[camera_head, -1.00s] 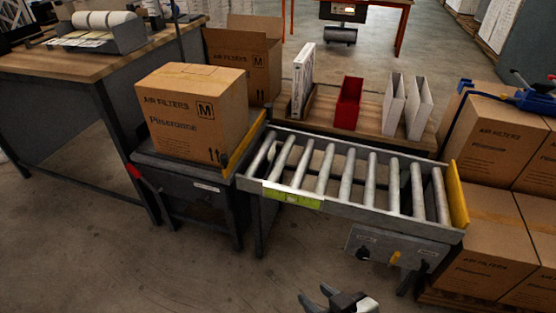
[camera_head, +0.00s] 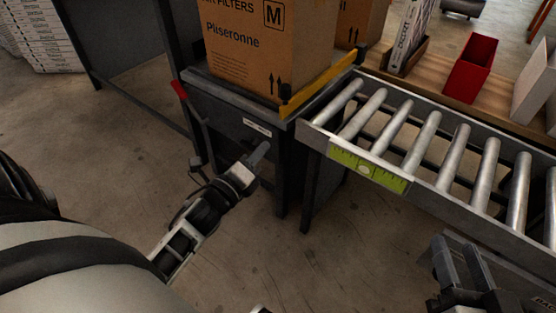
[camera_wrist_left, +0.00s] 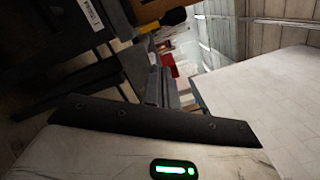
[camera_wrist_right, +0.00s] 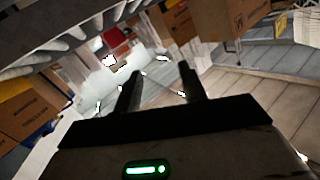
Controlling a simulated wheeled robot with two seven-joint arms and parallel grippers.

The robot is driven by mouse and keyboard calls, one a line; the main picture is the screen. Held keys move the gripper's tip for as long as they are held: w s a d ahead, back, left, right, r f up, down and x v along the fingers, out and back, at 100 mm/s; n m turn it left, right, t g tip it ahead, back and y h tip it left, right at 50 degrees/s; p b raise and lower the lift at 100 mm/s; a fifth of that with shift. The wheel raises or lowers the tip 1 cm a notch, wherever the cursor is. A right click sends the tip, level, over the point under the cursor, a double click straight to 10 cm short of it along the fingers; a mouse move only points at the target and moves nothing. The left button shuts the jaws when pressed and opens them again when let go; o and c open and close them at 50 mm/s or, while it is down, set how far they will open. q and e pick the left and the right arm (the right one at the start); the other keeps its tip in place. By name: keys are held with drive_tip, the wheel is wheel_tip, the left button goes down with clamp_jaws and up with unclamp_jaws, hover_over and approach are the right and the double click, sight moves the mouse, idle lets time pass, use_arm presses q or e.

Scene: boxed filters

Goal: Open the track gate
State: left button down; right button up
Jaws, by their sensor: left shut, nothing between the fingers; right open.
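A yellow gate plate (camera_head: 318,85) stands upright in the head view, between the carton's stand and the roller track (camera_head: 430,140). A lever with a red grip (camera_head: 180,90) is on the left side of the stand (camera_head: 235,130). My left gripper (camera_head: 262,153) is shut and empty, in front of the stand, below its small white label and to the right of the lever. It appears apart from both lever and gate. My right gripper (camera_head: 458,262) is open and empty in front of the track; its two spread fingers show in the right wrist view (camera_wrist_right: 160,88).
An air filter carton (camera_head: 265,45) sits on the stand behind the gate. A red bin (camera_head: 470,68) and white filters stand on a wooden bench behind the track. A green-yellow level label (camera_head: 368,167) is on the track's side rail. Floor in front is clear.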

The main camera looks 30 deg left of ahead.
use_arm(q)
drive_tip(key=w+a+f+m+t+h+b, duration=0.15)
drive_tip(key=a+f+m+b, duration=0.35)
drive_tip(key=m, duration=0.5)
drive_tip(key=w+b, duration=0.1)
drive_tip(key=w, duration=0.2)
drive_tip(key=w+d+m+b, duration=0.1)
drive_tip(key=w, duration=0.2)
drive_tip(key=w+m+b, duration=0.1)
drive_tip(key=w, duration=0.2)
drive_tip(key=shift+w+d+r+t, duration=0.2)
drive_tip(key=shift+w+r+t, duration=0.1)
drive_tip(key=shift+w, duration=0.1)
drive_tip(key=shift+w+r+b, duration=0.15)
drive_tip(key=shift+w+b, duration=0.15)
drive_tip(key=shift+w, duration=0.25)
use_arm(e)
drive_tip(key=n+t+y, duration=0.1)
drive_tip(key=a+r+n+t+y, duration=0.1)
drive_tip(key=t+y, duration=0.1)
drive_tip(key=shift+a+n+y, duration=0.15)
drive_tip(key=shift+n+y, duration=0.15)
drive_tip(key=shift+n, duration=0.1)
drive_tip(key=shift+r, duration=0.15)
